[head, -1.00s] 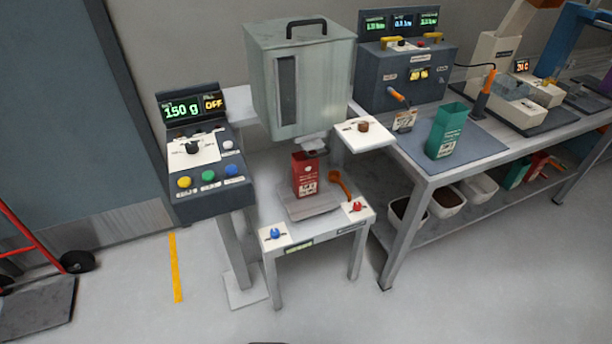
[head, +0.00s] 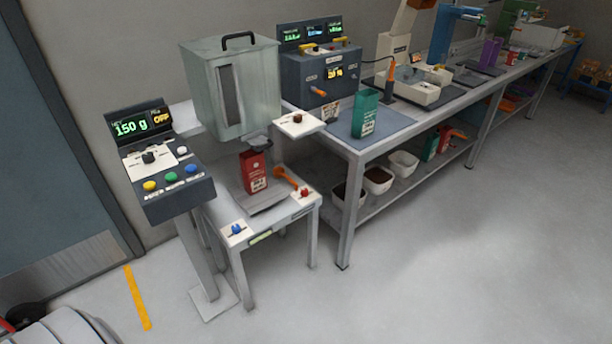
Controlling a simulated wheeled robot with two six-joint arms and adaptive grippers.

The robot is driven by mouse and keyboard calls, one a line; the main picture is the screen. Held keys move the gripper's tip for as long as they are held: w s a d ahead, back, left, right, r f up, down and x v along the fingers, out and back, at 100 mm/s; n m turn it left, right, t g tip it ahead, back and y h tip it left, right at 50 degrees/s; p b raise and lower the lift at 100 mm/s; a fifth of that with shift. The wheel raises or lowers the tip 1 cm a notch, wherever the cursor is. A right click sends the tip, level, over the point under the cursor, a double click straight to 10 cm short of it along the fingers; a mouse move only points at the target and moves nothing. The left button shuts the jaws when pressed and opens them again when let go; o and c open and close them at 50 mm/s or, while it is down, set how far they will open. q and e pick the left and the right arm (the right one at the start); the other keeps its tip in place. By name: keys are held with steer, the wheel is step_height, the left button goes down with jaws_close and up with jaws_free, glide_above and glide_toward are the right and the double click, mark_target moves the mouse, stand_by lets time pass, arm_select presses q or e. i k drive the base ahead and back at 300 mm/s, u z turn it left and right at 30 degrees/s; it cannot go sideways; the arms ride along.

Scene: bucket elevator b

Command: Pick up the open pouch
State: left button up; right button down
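A red pouch (head: 254,171) stands upright on the small scale plate (head: 271,199) under the spout of the hopper (head: 231,88). A green pouch (head: 365,114) stands upright on the dark mat (head: 386,126) at the near end of the long bench; its top looks open. The top of the red pouch is close below the spout, and I cannot tell clearly whether it is open. Neither of my grippers is in view.
A control console (head: 166,179) reading 150 g stands left of the small white stand (head: 292,223). A sealing machine (head: 320,73) sits behind the green pouch. White bins (head: 378,180) fill part of the lower shelf (head: 422,169). Floor at the right (head: 470,260) is clear.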

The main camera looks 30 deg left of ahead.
mark_target(251, 163)
steer(key=z, duration=0.4)
steer(key=i, duration=1.85)
steer(key=u, duration=1.25)
steer(key=i, duration=0.75)
steer(key=u, duration=0.75)
